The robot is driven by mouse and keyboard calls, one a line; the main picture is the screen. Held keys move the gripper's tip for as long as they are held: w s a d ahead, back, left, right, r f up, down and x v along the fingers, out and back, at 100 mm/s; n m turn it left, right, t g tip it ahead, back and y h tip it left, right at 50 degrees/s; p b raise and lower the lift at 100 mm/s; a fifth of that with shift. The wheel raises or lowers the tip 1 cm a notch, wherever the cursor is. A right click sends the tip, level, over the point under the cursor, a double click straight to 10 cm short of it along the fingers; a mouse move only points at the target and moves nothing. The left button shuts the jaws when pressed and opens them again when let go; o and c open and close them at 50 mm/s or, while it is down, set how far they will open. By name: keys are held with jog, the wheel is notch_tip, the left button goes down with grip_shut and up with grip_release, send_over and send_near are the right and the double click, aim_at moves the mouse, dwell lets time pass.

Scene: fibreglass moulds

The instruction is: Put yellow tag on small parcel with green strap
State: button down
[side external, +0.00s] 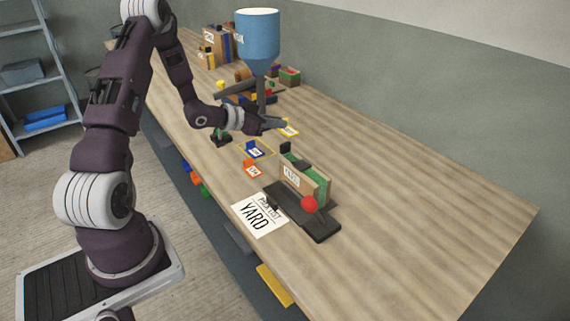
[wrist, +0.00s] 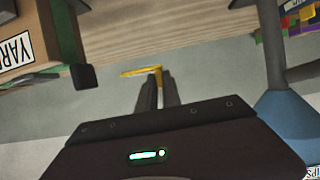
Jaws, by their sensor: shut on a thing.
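My gripper (side external: 277,123) is shut on the yellow tag (side external: 290,128), which has a white label, and holds it over the table. In the wrist view the yellow tag (wrist: 140,71) shows at the tips of the fingers (wrist: 158,80), seen nearly edge-on. A brown parcel with a green strap (side external: 305,178) stands upright on a dark stand to the right of and nearer than my gripper. It bears a white label reading YARD. Part of this parcel (wrist: 12,25) shows at the left of the wrist view, apart from the tag.
A blue tag (side external: 254,150) and an orange tag (side external: 252,170) are on the table left of the parcel. A red ball (side external: 309,204) is at the stand's front. A blue hopper (side external: 258,40) rises behind my gripper, with other boxes beyond. The table's right side is clear.

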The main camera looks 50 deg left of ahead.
jog(key=s+d+r+m+h, duration=0.1)
jog(key=d+r, duration=0.2)
jog(key=d, duration=0.3)
jog(key=d+r+m+h, duration=0.1)
jog(key=d+r, duration=0.3)
jog(key=d, duration=0.1)
notch_tip(320, 180, up, 4)
jog(key=m+h, duration=0.1)
jog(key=h, duration=0.1)
send_over(302, 172)
jog(key=s+d, duration=0.2)
jog(key=d, duration=0.2)
jog(key=shift+m+g+h, duration=0.5)
jog(key=shift+m+g, duration=0.1)
jog(key=shift+m, duration=0.1)
jog(key=a+f, duration=0.1)
jog(key=f, duration=0.3)
jog(key=w+a+f, duration=0.1)
jog(key=f, duration=0.3)
jog(key=a+f, duration=0.2)
jog(key=f, duration=0.3)
jog(key=shift+w, duration=0.4)
jog(key=c, duration=1.5)
grip_release()
jog(key=shift+c, duration=0.2)
jog(key=shift+r, duration=0.1)
